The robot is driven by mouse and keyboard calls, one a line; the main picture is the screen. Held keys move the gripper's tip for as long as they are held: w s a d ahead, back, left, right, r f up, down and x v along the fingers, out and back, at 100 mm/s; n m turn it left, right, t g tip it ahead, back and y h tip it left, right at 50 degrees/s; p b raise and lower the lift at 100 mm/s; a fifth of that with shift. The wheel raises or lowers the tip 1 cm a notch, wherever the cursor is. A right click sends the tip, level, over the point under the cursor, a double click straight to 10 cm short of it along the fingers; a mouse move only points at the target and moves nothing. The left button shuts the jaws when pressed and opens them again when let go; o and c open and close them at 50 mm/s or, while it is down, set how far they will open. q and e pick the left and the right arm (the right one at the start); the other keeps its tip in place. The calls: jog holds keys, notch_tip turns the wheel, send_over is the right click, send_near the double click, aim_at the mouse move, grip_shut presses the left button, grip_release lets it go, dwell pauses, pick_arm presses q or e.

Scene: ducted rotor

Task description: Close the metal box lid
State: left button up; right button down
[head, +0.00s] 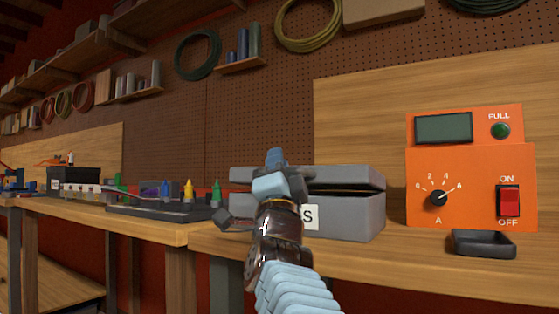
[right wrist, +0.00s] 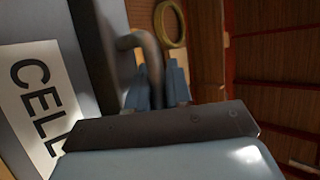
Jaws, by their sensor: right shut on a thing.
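The grey metal box (head: 352,218) stands on the wooden bench, with a white label ending in "S" on its front. Its lid (head: 345,177) is slightly ajar, with a dark gap under its front edge at the right. My right gripper (head: 275,160) is in front of the lid and hides part of the box. In the right wrist view my right gripper (right wrist: 163,88) is shut on a curved grey bar (right wrist: 146,55), seemingly the lid's handle; the exact contact is partly hidden. The label "CELL" (right wrist: 40,105) shows at the left there. My left gripper is not in view.
An orange power unit (head: 470,180) stands right of the box, with a small dark tray (head: 481,243) before it. A dark rack (head: 165,211) with coloured-tipped items is at the left. A pegboard wall (head: 240,120) rises behind. Some bench front is clear between box and tray.

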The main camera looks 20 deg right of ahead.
jog(key=shift+s+a+r, duration=0.25)
jog(key=shift+a+r, duration=0.05)
jog(key=shift+a, duration=0.35)
jog(key=c, duration=1.1)
grip_release()
jog(key=shift+s+a+r, duration=0.1)
jog(key=shift+s, duration=0.05)
jog(key=shift+d, duration=0.3)
jog(key=shift+f, duration=0.2)
jog(key=shift+f, duration=0.2)
jog(key=b+v, duration=0.2)
jog(key=v, duration=1.1)
jog(key=shift+s+f, duration=0.1)
jog(key=shift+s, duration=0.05)
